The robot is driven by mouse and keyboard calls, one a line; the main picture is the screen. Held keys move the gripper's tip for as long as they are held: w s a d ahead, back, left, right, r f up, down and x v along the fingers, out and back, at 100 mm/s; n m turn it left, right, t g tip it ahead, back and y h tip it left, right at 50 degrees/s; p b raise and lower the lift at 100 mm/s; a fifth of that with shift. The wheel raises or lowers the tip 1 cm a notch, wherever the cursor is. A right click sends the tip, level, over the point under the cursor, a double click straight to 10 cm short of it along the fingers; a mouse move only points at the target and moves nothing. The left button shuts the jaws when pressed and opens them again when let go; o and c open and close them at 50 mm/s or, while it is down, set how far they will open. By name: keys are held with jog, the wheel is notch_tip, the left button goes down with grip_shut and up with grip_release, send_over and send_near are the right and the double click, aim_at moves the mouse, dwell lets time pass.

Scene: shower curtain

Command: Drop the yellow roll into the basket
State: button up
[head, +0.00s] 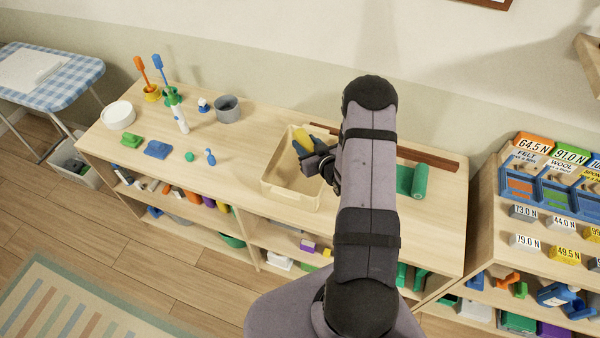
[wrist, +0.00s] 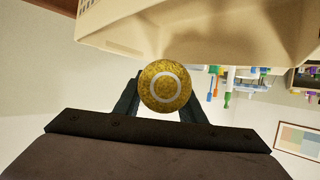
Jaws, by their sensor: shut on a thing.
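The yellow roll (head: 303,137) is held between the two fingers of my gripper (head: 308,147), over the far right part of the basket. In the wrist view the roll (wrist: 165,85) shows end-on as a round yellow face with a pale ring, a dark finger on each side. The basket (head: 287,199) is a pale tan open box on the wooden shelf top, and its visible inside is empty. The basket wall (wrist: 125,35) fills the top of the wrist view. My arm hides what lies behind it, and the gap between roll and basket cannot be judged exactly.
A green roll (head: 419,181) lies right of my arm. A brown bar (head: 427,158) lies along the back. A grey cup (head: 227,109), a white bowl (head: 118,115) and small brushes and blocks are on the left. The shelf top between them and the basket is mostly clear.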

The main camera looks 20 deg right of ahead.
jog(key=shift+f+b, duration=1)
jog(key=shift+f, duration=0.85)
jog(key=o, duration=1.1)
jog(key=shift+b+v, duration=1.05)
jog(key=shift+v, duration=2.6)
jog(key=shift+r, duration=0.1)
jog(key=shift+w, duration=0.1)
